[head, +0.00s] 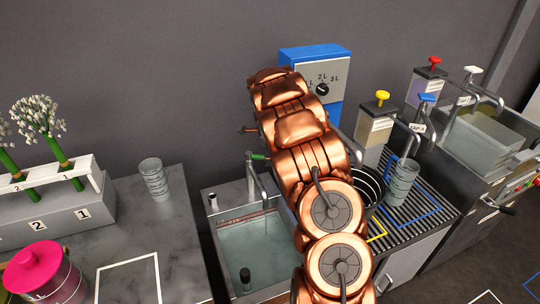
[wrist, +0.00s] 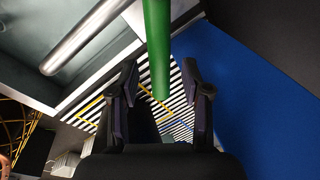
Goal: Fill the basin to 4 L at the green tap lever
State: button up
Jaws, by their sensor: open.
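The basin (head: 222,262) holds clear water in the head view; my arm covers its right side. The green tap lever (head: 259,156) shows beside the tap post, next to my copper arm. In the wrist view the green lever (wrist: 157,45) hangs from the top edge, with its lower end between the two dark fingers of my gripper (wrist: 160,68). The fingers are open, with a gap on each side of the lever. A silver spout (wrist: 85,38) is left of it. My gripper is hidden behind my arm in the head view.
A blue dispenser (head: 310,55) with a dial stands behind my arm, and a blue surface (wrist: 240,80) fills the right of the wrist view. A striped drain rack (head: 425,210) with cups lies right. A grey counter (head: 180,235) is left, with a cup stack (head: 154,180).

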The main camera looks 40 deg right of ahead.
jog(key=shift+r, duration=0.15)
notch_tip(320, 180, up, 12)
jog(key=s+a, duration=0.1)
jog(key=shift+s+a+f, duration=0.25)
jog(key=shift+s+a, duration=0.05)
jog(key=shift+a, duration=0.1)
dwell(4.1)
